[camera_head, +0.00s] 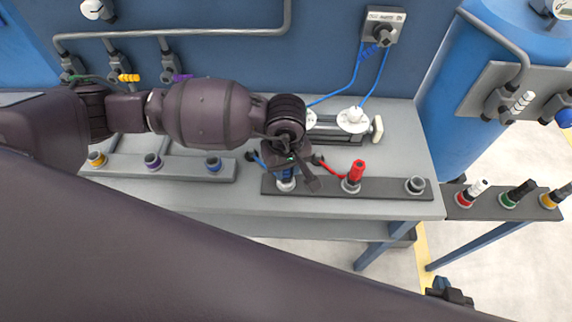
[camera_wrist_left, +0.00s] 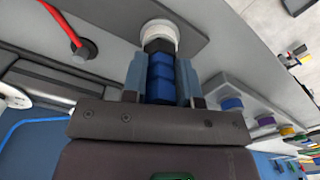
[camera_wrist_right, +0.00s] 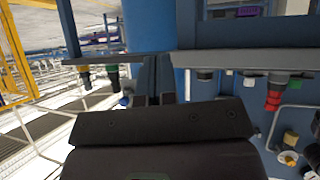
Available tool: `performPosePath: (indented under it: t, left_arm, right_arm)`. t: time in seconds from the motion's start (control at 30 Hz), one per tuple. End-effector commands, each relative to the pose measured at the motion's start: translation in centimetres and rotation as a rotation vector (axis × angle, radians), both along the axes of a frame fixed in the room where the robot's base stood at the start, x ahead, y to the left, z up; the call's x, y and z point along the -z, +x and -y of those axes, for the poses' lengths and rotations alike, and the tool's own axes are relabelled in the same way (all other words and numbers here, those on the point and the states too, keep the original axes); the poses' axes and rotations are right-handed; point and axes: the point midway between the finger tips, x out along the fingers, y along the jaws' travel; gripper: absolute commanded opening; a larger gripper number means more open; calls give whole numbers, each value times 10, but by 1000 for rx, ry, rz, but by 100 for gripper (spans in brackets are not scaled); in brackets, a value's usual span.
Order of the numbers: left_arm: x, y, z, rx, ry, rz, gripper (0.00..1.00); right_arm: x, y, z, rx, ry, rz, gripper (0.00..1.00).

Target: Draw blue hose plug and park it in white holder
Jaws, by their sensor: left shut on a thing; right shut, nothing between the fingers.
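The blue hose plug (camera_wrist_left: 160,78) is between the fingers of my left gripper (camera_wrist_left: 161,82), which is shut on it. Its dark end meets a white ring holder (camera_wrist_left: 160,30); how deep it sits cannot be told. In the head view my left gripper (camera_head: 287,176) points down over the left position of the dark rail (camera_head: 320,192), and part of the blue plug (camera_head: 286,185) shows below it. My right gripper (camera_wrist_right: 158,80) is shut and empty, far from the plug; in the head view it shows at the lower right (camera_head: 452,292).
A red plug (camera_head: 356,171) and an empty grey holder (camera_head: 416,184) share the dark rail. A grey strip (camera_head: 190,170) with orange, purple and blue sockets lies left. White round fittings with blue hoses (camera_head: 353,120) stand behind. More plugs stand on a rack (camera_head: 500,208) at right.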

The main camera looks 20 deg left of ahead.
Motion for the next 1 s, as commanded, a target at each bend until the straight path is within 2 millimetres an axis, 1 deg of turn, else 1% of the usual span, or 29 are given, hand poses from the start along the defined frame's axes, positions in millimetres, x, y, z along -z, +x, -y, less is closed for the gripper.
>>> performPosePath:
  t: [0.07,0.1,0.17,0.2,0.3,0.53,0.67,0.77,1.0]
  left_arm:
    - [-1,0,0,0,0,1,0]
    - [-1,0,0,0,0,1,29]
    - [-1,0,0,0,0,1,38]
    - [-1,0,0,0,0,1,44]
    - [-1,0,0,0,0,1,57]
    - [-1,0,0,0,0,0,57]
    - [-6,1,0,1,0,3,57]
    - [-18,1,0,2,0,3,57]
    - [-62,1,0,1,-1,6,57]
  right_arm:
    - [-2,3,0,-2,0,6,0]
    - [-3,4,-1,-2,0,9,0]
    - [-4,6,-1,-3,1,13,0]
    - [-5,7,-1,-4,0,16,0]
    - [-7,9,-2,-5,0,21,0]
    - [-7,9,-2,-5,0,22,0]
    - [-6,7,-1,-4,0,18,0]
    - [-5,4,-1,-2,0,12,0]
    - [-1,-1,0,1,-1,-2,0]
